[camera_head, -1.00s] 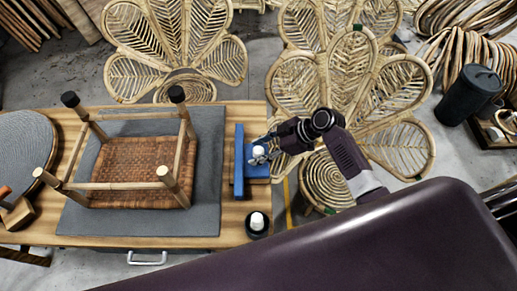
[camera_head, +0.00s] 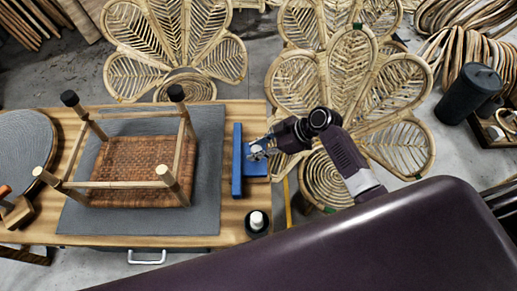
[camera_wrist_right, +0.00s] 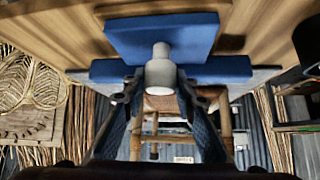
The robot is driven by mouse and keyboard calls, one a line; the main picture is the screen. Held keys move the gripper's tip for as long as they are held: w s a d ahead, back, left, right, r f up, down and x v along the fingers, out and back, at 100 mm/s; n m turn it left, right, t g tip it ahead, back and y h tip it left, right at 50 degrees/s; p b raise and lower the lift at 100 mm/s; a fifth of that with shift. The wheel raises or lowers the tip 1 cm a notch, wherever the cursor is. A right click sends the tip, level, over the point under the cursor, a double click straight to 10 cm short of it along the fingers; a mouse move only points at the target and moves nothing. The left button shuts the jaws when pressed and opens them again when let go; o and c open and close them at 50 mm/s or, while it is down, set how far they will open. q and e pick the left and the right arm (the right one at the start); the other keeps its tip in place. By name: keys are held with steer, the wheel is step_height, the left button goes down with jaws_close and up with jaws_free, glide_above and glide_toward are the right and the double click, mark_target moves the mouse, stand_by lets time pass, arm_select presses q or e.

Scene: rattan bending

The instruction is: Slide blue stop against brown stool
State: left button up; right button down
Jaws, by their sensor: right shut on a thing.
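The blue stop (camera_head: 237,178) lies on the wooden bench, just right of the grey mat, with its long bar toward the stool. It also shows in the right wrist view (camera_wrist_right: 190,38). The brown stool (camera_head: 130,160) rests upside down on the mat, legs up, its woven seat below. A clear gap separates stop and stool. My right gripper (camera_head: 258,150) reaches in from the right and is shut on the stop's pale knob (camera_wrist_right: 160,70). Its fingers partly hide the knob in the head view. My left gripper is not in view.
The grey mat (camera_head: 208,205) lies bare between stool and stop. A small black pot with a white top (camera_head: 257,222) stands near the bench's front right corner. A round grey woven disc (camera_head: 25,145) lies at the left. Rattan panels (camera_head: 350,100) stand behind.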

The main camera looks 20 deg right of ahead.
mark_target(241, 159)
steer(key=w+a, duration=0.1)
steer(key=a, duration=0.3)
steer(key=w+a+b, duration=0.1)
steer(key=a, duration=0.3)
steer(key=w+a+b, duration=0.1)
steer(key=a, duration=0.4)
steer(key=shift+w, duration=0.35)
steer(key=c, duration=1.5)
jaws_free()
steer(key=shift+d+r, duration=0.15)
steer(key=v, duration=1.1)
steer(key=shift+s+d+r, duration=0.1)
steer(key=shift+d+r, duration=0.05)
steer(key=shift+r, duration=0.1)
